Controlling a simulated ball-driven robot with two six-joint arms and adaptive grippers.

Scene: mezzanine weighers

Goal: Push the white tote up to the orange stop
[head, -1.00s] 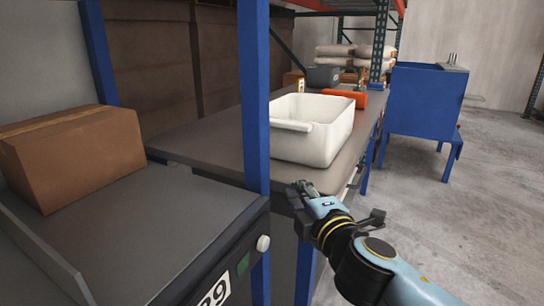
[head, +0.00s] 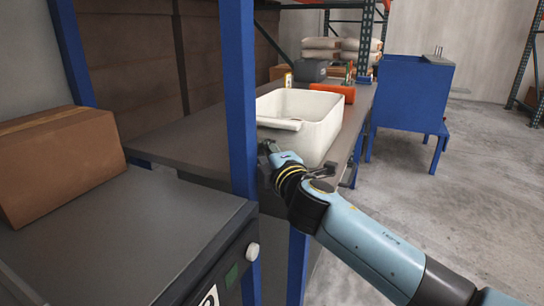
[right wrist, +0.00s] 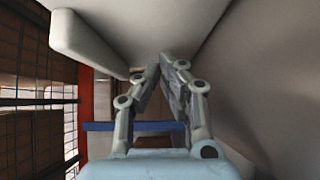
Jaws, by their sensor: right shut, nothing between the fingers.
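The white tote (head: 322,140) stands upright on the dark bench (head: 200,138), its grip rim facing me. The orange stop (head: 336,92) lies across the bench just behind the tote. The tote hides part of it, so I cannot tell whether they touch. My right gripper (head: 266,148) is at the tote's near end, below the rim. In the right wrist view its fingers (right wrist: 162,66) are shut and empty, with the tips close to the tote's pale wall (right wrist: 175,25). I cannot tell whether they touch it. My left gripper is out of view.
A blue post (head: 241,95) stands just left of my right gripper. A cardboard box (head: 62,160) sits on the nearer surface at left. A grey bin (head: 310,71) and stacked sacks (head: 340,50) are behind the stop. Open floor and a blue stand (head: 412,95) are at right.

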